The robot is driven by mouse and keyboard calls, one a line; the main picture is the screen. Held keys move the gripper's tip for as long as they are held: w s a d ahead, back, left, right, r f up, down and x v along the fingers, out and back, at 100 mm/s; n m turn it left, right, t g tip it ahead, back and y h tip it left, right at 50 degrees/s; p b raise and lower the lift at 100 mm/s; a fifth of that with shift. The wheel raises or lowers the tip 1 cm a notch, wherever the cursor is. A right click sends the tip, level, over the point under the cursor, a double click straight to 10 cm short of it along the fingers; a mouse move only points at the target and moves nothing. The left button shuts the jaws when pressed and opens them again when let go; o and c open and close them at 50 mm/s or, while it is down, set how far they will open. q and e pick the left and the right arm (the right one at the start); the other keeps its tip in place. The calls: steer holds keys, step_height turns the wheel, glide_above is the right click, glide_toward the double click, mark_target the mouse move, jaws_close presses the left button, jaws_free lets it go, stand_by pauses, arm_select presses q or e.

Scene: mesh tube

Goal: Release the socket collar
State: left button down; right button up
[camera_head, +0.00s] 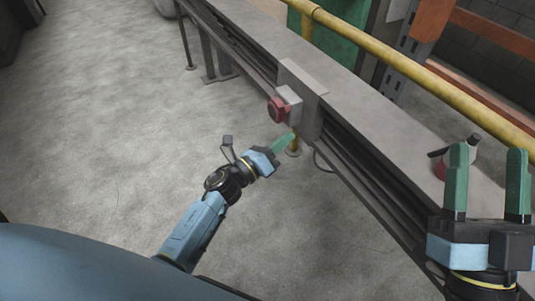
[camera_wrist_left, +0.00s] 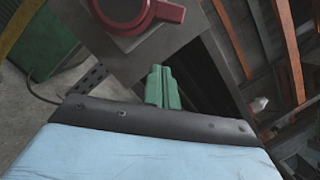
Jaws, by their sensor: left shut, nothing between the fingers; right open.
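The red collar (camera_head: 278,109) sits on the front of a grey socket box (camera_head: 291,99), fixed by a bracket to the side of the long grey rail. In the left wrist view the red collar (camera_wrist_left: 145,12) is at the top, cut by the frame edge, on a grey box face (camera_wrist_left: 165,42). My left gripper (camera_head: 290,137) is just below the box in the head view, its green fingers together and empty, apart from the collar. They also show in the left wrist view (camera_wrist_left: 160,70). My right gripper (camera_head: 489,160) is open and empty at the lower right, over the rail.
The long grey rail (camera_head: 370,118) runs from upper left to lower right. A yellow pipe (camera_head: 400,62) runs behind it. A red object with a black handle (camera_head: 440,166) is partly hidden behind my right gripper. The concrete floor (camera_head: 100,130) at left is clear.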

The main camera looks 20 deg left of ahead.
mark_target(285, 109)
arm_select(q)
steer(key=shift+w+a+r, duration=0.45)
steer(key=shift+w+r, duration=0.15)
steer(key=shift+r, duration=0.25)
steer(key=shift+w+a+r, duration=0.4)
steer(key=shift+w+r, duration=0.15)
steer(key=shift+r, duration=0.25)
steer(key=shift+p, duration=0.3)
